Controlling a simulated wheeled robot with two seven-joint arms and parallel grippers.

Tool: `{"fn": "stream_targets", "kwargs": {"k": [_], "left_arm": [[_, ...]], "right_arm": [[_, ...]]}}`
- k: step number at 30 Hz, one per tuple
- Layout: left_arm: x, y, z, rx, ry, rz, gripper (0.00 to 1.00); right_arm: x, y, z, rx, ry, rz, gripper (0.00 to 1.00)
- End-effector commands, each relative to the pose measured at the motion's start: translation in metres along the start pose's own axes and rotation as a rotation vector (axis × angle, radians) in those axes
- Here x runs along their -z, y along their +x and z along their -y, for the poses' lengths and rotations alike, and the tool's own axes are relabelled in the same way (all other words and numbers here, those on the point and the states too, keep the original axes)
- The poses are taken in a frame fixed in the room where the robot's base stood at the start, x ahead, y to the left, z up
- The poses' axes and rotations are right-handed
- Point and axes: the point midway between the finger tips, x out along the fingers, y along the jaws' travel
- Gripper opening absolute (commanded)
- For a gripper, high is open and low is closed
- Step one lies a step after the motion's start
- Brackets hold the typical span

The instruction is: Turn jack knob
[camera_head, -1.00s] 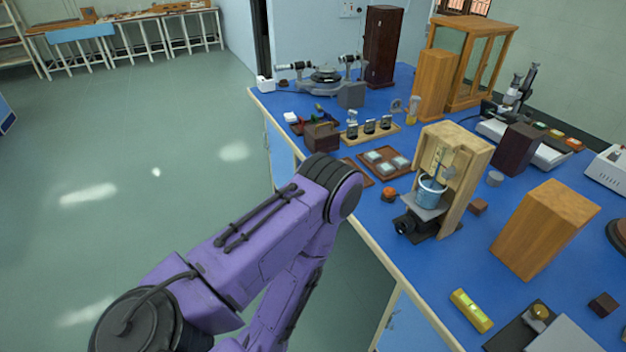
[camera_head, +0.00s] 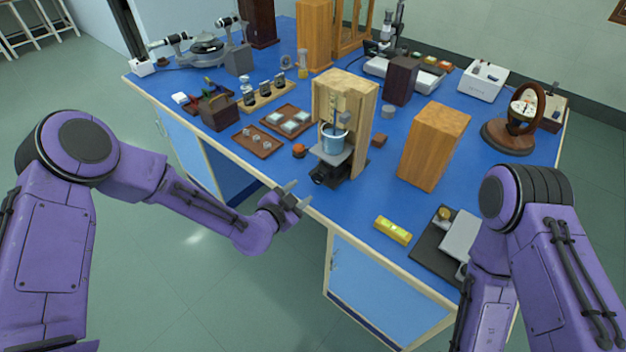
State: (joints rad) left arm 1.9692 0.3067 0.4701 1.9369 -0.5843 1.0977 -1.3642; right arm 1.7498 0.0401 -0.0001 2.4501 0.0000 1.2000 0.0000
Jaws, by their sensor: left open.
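A small black jack (camera_head: 340,172) stands under the wooden frame (camera_head: 357,105) near the front edge of the blue bench. Its dark round knob (camera_head: 318,177) faces the front edge. A grey platform (camera_head: 329,154) on the jack carries a blue beaker (camera_head: 335,138). My left gripper (camera_head: 299,195) is open and empty at the bench's front edge, to the left of the knob and apart from it. My right arm enters at the lower right; its gripper is out of the picture.
An orange-brown knob-like piece (camera_head: 299,150) and a brown tray (camera_head: 257,141) lie left of the jack. A tall wooden block (camera_head: 434,146) stands right of it. A yellow level (camera_head: 393,231) lies near the front edge. The bench just right of the jack is clear.

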Motion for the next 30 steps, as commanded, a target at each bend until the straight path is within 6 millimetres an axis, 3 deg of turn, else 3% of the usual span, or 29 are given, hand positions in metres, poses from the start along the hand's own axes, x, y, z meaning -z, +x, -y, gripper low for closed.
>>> {"fn": "stream_targets", "kwargs": {"k": [12, 16, 24, 28, 30], "left_arm": [[-0.003, 0.082, -0.002, -0.002, -0.006, 0.006, 0.48], [-0.003, 0.092, -0.002, -0.002, -0.006, 0.007, 0.48], [-0.003, 0.095, -0.002, -0.003, -0.006, 0.007, 0.48], [-0.003, 0.094, -0.003, -0.003, -0.006, 0.007, 0.07], [-0.003, 0.094, -0.003, -0.003, -0.006, 0.007, 0.07]], "right_arm": [[0.006, -0.014, -0.001, 0.0, 0.0, 0.0, 0.43], [0.006, -0.015, -0.001, 0.0, 0.0, 0.0, 0.43], [0.006, -0.015, -0.001, 0.0, 0.0, 0.0, 0.43], [0.006, -0.015, -0.001, 0.0, 0.0, 0.0, 0.43], [0.006, -0.015, -0.001, 0.0, 0.0, 0.0, 0.43]]}}
